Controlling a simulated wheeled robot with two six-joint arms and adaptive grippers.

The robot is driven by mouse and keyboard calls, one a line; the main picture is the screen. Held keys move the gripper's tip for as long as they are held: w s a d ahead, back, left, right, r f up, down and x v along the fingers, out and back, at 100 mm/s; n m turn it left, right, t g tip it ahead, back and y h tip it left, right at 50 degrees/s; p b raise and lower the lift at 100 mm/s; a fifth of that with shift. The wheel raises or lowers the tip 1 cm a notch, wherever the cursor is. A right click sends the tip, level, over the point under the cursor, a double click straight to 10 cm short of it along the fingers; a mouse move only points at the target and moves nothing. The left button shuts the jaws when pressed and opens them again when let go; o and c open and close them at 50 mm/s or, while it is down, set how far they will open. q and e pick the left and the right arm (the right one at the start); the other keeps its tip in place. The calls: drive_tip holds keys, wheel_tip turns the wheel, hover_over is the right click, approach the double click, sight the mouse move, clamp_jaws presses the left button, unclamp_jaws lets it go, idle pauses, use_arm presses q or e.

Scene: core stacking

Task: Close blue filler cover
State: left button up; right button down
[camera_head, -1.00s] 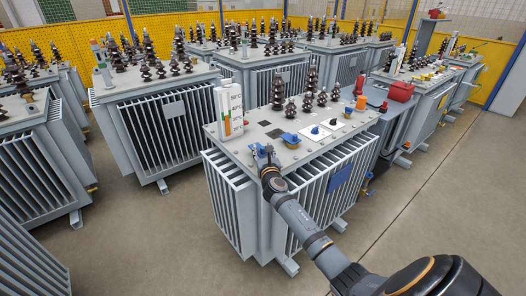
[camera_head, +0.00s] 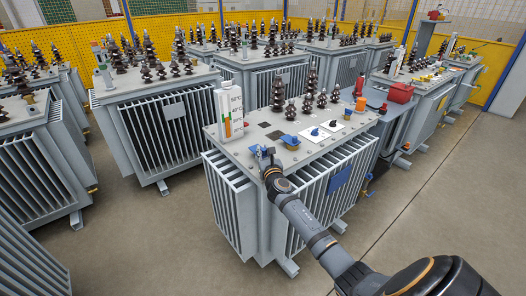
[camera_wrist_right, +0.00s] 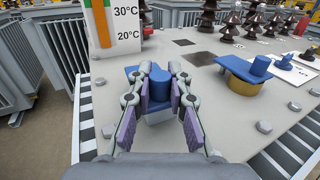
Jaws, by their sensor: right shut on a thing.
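In the right wrist view, a blue cover with a round knob (camera_wrist_right: 159,88) sits on a pale grey base on the transformer lid, below the thermometer. My right gripper (camera_wrist_right: 161,100) has its fingers on both sides of the knob and is shut on it. In the head view, my right gripper (camera_head: 265,155) is at the lid's front left corner and mostly hides this cover. A second blue cover (camera_wrist_right: 246,68) lies over a brass ring to the right; it also shows in the head view (camera_head: 290,140). My left gripper is not in view.
The thermometer (camera_wrist_right: 112,22) stands close behind the held cover. Dark ribbed insulators (camera_head: 279,96) rise from the lid (camera_head: 235,148) behind. Grey bolts (camera_wrist_right: 192,128) stick up near the lid's edge. More transformers (camera_head: 165,100) stand around; the floor at right is clear.

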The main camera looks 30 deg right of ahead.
drive_tip(key=shift+d+r+n+y, duration=0.15)
drive_tip(key=shift+d+n+y, duration=0.15)
drive_tip(key=shift+y, duration=0.1)
drive_tip(key=shift+a, duration=0.1)
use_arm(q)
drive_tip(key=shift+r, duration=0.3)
use_arm(e)
drive_tip(key=c, duration=1.2)
unclamp_jaws()
drive_tip(key=shift+s, duration=0.15)
drive_tip(key=v, duration=1.1)
drive_tip(key=shift+s+a+f, duration=0.1)
drive_tip(key=shift+s+f, duration=0.2)
drive_tip(key=shift+s, duration=0.05)
